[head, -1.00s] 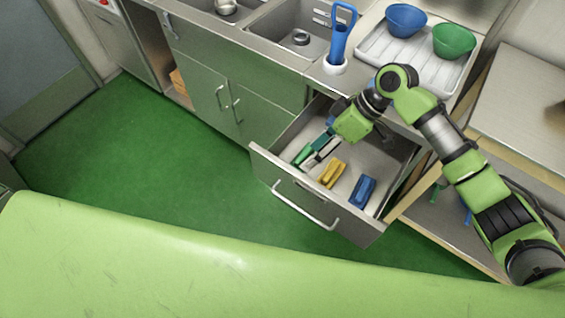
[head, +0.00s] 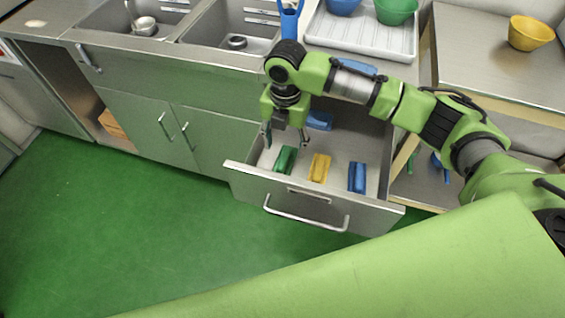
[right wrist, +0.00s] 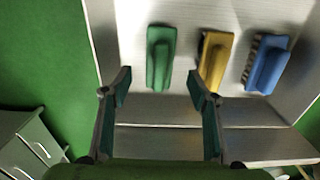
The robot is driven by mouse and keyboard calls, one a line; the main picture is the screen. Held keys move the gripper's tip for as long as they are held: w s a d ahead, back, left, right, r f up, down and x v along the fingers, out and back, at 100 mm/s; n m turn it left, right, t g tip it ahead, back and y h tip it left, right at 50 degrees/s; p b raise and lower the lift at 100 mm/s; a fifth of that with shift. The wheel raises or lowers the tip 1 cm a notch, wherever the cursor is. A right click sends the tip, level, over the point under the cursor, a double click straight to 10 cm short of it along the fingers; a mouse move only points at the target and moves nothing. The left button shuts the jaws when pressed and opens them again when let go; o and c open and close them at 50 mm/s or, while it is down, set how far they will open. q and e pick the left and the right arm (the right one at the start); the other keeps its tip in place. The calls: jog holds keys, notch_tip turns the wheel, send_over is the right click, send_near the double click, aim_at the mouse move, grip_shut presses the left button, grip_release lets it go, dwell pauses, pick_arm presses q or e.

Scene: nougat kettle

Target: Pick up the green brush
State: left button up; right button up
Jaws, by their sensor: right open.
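The green brush (head: 284,160) lies in the open drawer (head: 335,150), at the left of a row of brushes. It also shows in the right wrist view (right wrist: 160,58), upright in the picture, ahead of my fingers and between their lines. My right gripper (head: 286,137) is over the left part of the drawer, just behind and above the green brush. In the right wrist view its two fingers (right wrist: 160,85) are spread wide with nothing between them. My left gripper is not in view.
A yellow brush (head: 319,168) and a blue brush (head: 357,177) lie to the right in the drawer. Another blue item (head: 319,120) is at the drawer's back. The drawer's front panel (head: 310,205) stands close to the brushes. The sink counter (head: 200,55) is behind.

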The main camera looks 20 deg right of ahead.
aim_at(285, 156)
notch_tip(285, 156, down, 8)
jog(key=shift+s+a+r+p, duration=0.1)
jog(key=shift+s+r+p, duration=0.05)
jog(key=shift+p, duration=0.2)
jog(key=c, duration=1.3)
